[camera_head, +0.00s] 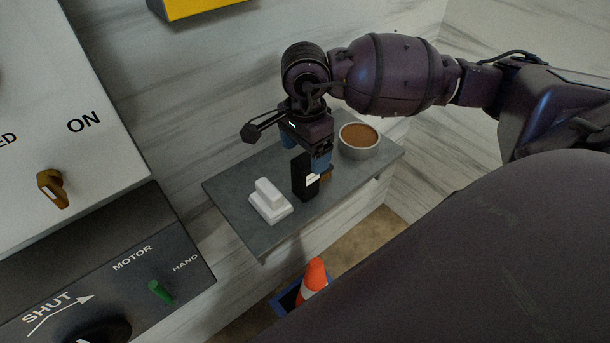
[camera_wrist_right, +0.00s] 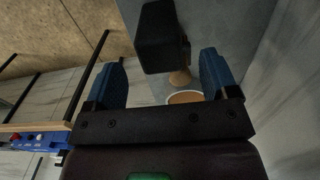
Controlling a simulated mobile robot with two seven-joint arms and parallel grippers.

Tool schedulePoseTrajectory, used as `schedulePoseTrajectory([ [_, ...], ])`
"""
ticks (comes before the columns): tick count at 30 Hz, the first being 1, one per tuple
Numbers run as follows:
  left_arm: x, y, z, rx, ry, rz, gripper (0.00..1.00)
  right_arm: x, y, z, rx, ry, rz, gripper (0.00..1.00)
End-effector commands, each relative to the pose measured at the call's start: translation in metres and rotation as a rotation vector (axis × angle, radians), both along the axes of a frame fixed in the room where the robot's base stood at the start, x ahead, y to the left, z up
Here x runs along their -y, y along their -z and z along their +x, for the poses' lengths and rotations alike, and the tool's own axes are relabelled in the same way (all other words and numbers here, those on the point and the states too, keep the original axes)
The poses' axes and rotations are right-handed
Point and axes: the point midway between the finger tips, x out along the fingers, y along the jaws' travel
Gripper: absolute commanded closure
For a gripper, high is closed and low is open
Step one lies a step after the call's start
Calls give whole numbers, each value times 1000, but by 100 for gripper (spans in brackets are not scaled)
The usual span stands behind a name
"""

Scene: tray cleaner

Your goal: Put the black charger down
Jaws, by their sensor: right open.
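The black charger (camera_head: 303,180) is a dark upright block with a small white mark, standing on the grey shelf (camera_head: 235,215). It also shows in the right wrist view (camera_wrist_right: 160,38), beyond the fingertips and roughly in line with the space between them. My right gripper (camera_head: 306,148) has blue fingers and is directly above the charger, overlapping its top in the head view. In the right wrist view its fingers (camera_wrist_right: 163,80) are wide apart with nothing gripped between them. My left gripper is in neither view.
A white stepped block (camera_head: 270,201) is on the shelf left of the charger. A bowl (camera_head: 360,151) with brown contents is at the right. A small brown object (camera_head: 326,175) is beside the charger, partly hidden. An orange cone (camera_head: 314,277) is below the shelf. Control panels (camera_head: 150,245) are at left.

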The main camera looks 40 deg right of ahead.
Motion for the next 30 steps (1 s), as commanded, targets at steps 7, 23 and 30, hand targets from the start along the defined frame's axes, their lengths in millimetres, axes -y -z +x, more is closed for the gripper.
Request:
schedulePoseTrajectory([
  [7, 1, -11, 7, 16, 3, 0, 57, 0, 24, -1, -5, 0, 2, 20],
  [23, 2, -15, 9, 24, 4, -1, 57, 1, 53, 0, -1, -1, 1, 22],
  [30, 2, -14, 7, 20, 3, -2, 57, 1, 53, 0, -1, -1, 1, 58],
])
